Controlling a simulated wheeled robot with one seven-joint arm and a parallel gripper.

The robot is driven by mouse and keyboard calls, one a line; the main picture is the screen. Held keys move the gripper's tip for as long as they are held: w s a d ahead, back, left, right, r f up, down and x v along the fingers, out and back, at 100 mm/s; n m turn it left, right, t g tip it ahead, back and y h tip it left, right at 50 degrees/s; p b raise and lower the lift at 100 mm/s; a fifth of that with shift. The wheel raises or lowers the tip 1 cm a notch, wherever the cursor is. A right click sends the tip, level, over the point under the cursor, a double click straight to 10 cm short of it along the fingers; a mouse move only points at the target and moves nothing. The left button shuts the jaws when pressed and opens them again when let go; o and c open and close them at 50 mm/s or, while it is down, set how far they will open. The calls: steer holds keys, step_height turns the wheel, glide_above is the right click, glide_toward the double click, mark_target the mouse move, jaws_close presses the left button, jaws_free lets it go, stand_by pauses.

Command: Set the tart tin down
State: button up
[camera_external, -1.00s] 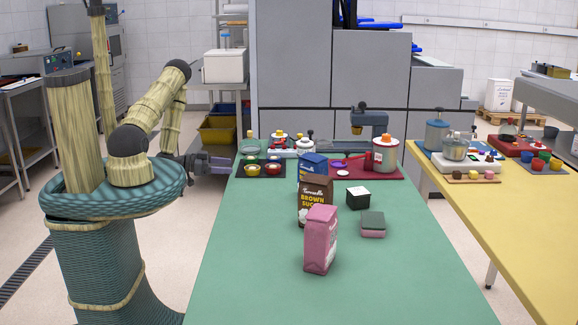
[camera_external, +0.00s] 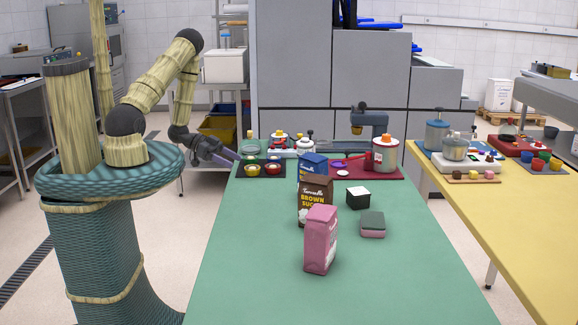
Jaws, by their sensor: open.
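On that tray sit small round tins, one with a yellow filling (camera_external: 253,170) and one with a red filling (camera_external: 273,169). I cannot tell which of these, if any, is the tart tin. I see nothing held between the fingers, though they are small here. The gripper looks a little left of the tray; whether it touches anything is unclear.
A pot (camera_external: 385,155) stands on a red mat behind. The table's front left (camera_external: 250,260) is clear.

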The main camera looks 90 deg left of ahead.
steer(key=a+r+m+g+p, duration=0.1)
steer(key=a+r+g+p, duration=0.3)
steer(key=r, duration=0.2)
steer(key=a+r+m+g+y+p, duration=0.1)
steer(key=a+r+m+g+p, duration=0.1)
steer(key=r+g+p, duration=0.3)
steer(key=shift+w+a+r+p, duration=0.3)
steer(key=shift+w+a+r, duration=0.25)
steer(key=shift+a, duration=0.3)
steer(key=shift+s, duration=0.1)
steer(key=x, duration=0.6)
steer(key=b+x, duration=0.1)
steer(key=x, duration=0.5)
steer(key=shift+a, duration=0.2)
steer(key=shift+f, duration=0.1)
steer(key=shift+x, duration=2.6)
steer(key=shift+a, duration=0.15)
